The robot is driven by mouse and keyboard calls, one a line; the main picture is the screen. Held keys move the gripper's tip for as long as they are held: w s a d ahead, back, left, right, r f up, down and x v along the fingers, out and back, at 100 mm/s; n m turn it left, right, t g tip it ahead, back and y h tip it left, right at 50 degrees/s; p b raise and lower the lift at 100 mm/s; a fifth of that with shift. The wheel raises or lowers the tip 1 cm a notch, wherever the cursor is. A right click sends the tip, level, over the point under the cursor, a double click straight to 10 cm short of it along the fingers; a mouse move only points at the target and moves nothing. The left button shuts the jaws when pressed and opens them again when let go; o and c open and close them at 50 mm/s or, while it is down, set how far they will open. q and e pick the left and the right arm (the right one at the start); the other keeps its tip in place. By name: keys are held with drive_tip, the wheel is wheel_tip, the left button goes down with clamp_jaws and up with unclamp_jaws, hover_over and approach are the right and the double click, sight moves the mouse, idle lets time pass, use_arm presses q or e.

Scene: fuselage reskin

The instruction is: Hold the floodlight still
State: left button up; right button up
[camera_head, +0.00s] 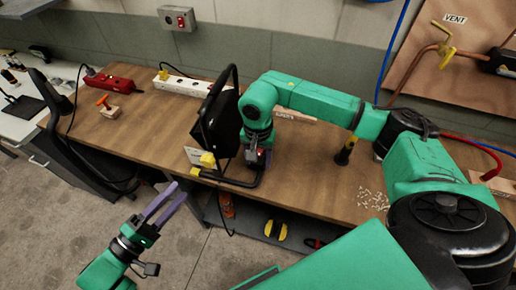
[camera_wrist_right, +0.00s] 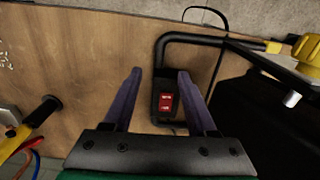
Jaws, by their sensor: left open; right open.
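The floodlight (camera_head: 216,125) is a black lamp on a black tubular stand with yellow knobs, upright near the table's front edge. In the right wrist view its tube frame (camera_wrist_right: 200,40) and a black box with a red switch (camera_wrist_right: 166,102) show. My right gripper (camera_head: 257,160) is low beside the floodlight, on its right. In the right wrist view its open fingers (camera_wrist_right: 159,74) lie on either side of the switch box; I cannot tell whether they touch it. My left gripper (camera_head: 178,191) is open and empty, in front of the table and apart from the floodlight.
The wooden table (camera_head: 150,125) carries a white power strip (camera_head: 183,86), a red power strip (camera_head: 110,82) and an orange-handled block (camera_head: 106,107). Small pale pieces (camera_head: 373,199) lie scattered at right. A black lamp-like stand (camera_head: 75,140) is at far left. A lower shelf (camera_head: 262,222) holds items.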

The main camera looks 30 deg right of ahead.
sight(258, 177)
wheel_tip(258, 177, down, 9)
drive_tip(key=shift+r, duration=0.15)
clamp_jaws()
drive_tip(key=shift+r, duration=0.1)
idle(1.2)
